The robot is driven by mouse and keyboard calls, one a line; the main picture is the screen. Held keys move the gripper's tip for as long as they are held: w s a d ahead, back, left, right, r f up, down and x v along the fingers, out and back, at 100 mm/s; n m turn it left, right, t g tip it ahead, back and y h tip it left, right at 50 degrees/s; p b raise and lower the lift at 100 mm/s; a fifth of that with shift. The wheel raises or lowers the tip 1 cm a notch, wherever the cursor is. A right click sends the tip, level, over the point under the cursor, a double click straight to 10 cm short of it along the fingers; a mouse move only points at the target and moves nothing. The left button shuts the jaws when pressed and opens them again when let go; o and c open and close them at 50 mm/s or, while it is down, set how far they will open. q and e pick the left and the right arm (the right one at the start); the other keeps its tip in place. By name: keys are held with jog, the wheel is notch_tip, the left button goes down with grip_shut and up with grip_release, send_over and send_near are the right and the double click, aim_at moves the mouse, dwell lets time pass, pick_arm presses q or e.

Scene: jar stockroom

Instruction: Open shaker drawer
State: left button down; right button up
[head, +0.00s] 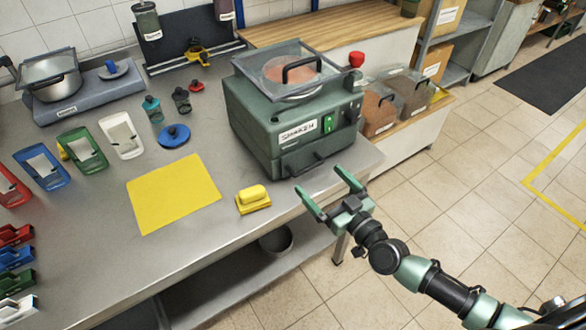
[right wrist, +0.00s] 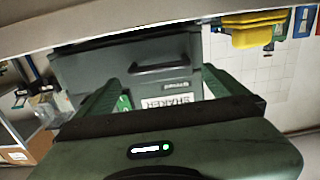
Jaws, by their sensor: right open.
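The shaker (head: 262,125) is a dark green box with a clear lid, standing at the right end of the steel bench. Its drawer (head: 289,168) is low on the front, with a dark bar handle (head: 308,166); the drawer looks closed. My right gripper (head: 318,180) is open and empty, just in front of the drawer at the bench edge, its green fingers apart. In the right wrist view, the handle (right wrist: 165,66) shows upside down between and beyond the fingers, apart from them. My left gripper is not in view.
A red button (head: 356,59) sits at the shaker's back right. Jars, lids and coloured holders stand on the left. A bowl (head: 276,240) sits on the lower shelf. Floor on the right is clear.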

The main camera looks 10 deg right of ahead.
aim_at(310, 169)
jog(key=x, duration=0.5)
jog(key=shift+w, duration=0.25)
jog(key=shift+w+a, duration=0.2)
jog(key=shift+w, duration=0.2)
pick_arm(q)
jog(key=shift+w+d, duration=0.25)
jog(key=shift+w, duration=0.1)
pick_arm(e)
jog(key=shift+c, duration=0.3)
